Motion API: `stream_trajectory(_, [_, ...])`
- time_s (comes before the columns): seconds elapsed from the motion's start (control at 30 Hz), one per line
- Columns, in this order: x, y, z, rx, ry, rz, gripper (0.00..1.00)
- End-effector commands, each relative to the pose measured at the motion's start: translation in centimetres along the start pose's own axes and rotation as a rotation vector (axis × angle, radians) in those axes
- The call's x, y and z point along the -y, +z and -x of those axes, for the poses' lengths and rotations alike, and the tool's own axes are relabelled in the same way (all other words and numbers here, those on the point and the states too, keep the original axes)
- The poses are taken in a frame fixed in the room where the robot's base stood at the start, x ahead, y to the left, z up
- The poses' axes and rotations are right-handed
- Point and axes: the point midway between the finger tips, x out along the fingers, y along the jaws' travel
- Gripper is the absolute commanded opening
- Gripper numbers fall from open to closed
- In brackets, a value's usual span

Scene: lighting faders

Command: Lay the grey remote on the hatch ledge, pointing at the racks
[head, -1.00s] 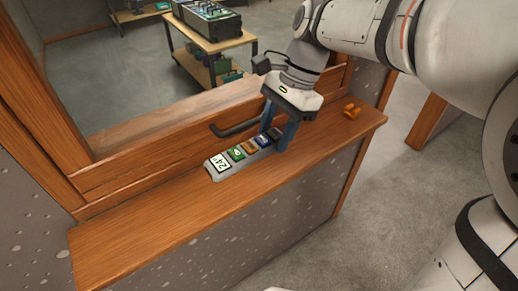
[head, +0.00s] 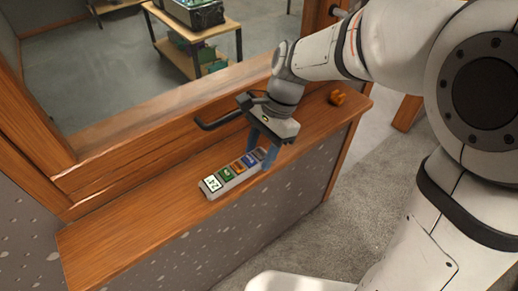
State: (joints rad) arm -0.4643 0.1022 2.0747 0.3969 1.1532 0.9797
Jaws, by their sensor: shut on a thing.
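The grey remote (head: 232,176) is a long bar with coloured buttons and a small display reading 24°. It is over the wooden hatch ledge (head: 130,225), near the front edge. Its display end is toward the lower left and its other end toward the upper right, along the ledge. My gripper (head: 265,153) is shut on the upper-right end with its blue fingers, which partly hide that end. I cannot tell whether the remote touches the ledge. The racks (head: 193,42) stand beyond the hatch opening, loaded with equipment.
A dark bar handle (head: 222,119) sticks out from the hatch frame, close beside my gripper. The left part of the ledge is clear. Speckled grey wall lies below.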

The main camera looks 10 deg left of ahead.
Motion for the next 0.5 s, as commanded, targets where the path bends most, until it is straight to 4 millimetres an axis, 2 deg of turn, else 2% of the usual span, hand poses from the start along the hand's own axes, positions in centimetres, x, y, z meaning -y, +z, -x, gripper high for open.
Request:
stream_trajectory(0.1, [0.0, -0.09, -0.27, 0.0, 0.0, 0.0, 0.19])
stream_trajectory(0.13, [0.0, -0.1, -0.3, 0.0, 0.001, 0.001, 0.46])
stream_trajectory(0.4, [0.01, -0.04, -0.23, 0.0, 0.001, 0.001, 0.67])
stream_trajectory(0.5, [0.02, -0.03, -0.23, 0.0, 0.001, 0.002, 0.67])
